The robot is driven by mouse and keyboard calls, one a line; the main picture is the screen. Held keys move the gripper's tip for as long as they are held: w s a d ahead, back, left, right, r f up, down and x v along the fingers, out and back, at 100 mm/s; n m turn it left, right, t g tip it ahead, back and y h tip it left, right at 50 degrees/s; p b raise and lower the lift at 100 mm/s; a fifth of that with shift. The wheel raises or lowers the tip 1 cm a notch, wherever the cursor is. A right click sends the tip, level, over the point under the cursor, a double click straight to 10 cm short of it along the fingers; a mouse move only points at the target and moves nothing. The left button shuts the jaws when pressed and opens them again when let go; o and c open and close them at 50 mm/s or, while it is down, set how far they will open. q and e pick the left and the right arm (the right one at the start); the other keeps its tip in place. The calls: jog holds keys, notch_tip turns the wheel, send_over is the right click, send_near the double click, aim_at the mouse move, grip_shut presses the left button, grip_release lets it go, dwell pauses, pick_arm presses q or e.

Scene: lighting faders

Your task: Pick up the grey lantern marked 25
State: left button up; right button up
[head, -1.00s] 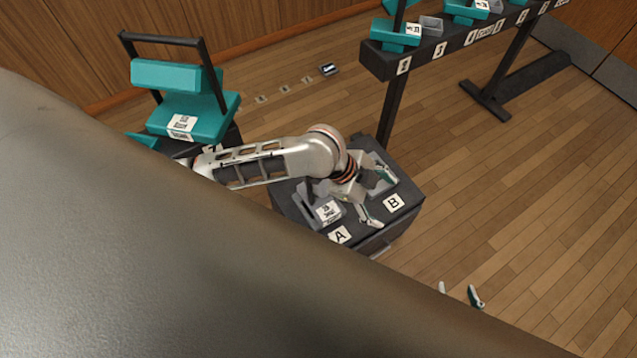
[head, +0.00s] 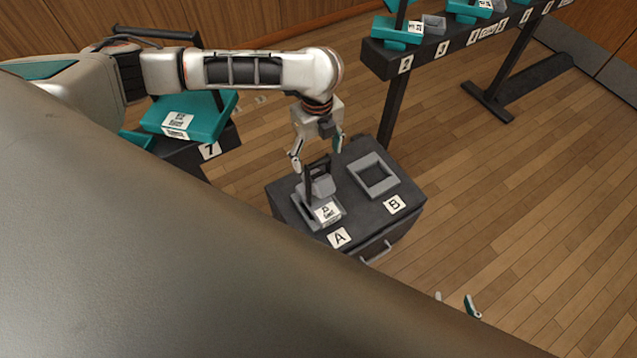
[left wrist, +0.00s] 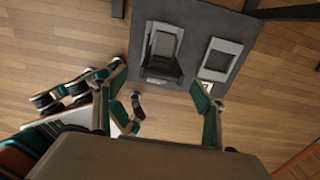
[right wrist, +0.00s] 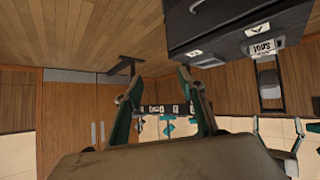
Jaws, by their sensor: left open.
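A grey lantern (head: 320,189) with a dark upright handle stands in the grey holder marked A on the dark cabinet. Its white label faces the front, but its number is too small to read surely. In the left wrist view the lantern (left wrist: 163,52) shows from above, ahead of the fingers. My left gripper (head: 317,152) is open and empty, pointing down just above and behind the lantern's handle. My right gripper (head: 455,302) shows only its fingertips, low in the head view. In the right wrist view its fingers (right wrist: 158,88) are apart with nothing between them.
The dark cabinet top (head: 352,212) also bears an empty grey square frame (head: 374,175) at B. A long dark rack (head: 440,50) with teal lanterns stands behind to the right. A big teal lantern (head: 190,115) stands at the left, partly behind my left arm. Floor on the right is clear.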

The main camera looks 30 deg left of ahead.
aim_at(318, 161)
pick_arm(q)
notch_tip(318, 161, down, 5)
jog(key=shift+w+f+b, duration=0.1)
jog(key=shift+b, duration=0.8)
jog(key=shift+d, duration=0.1)
jog(key=shift+r, duration=0.2)
grip_shut()
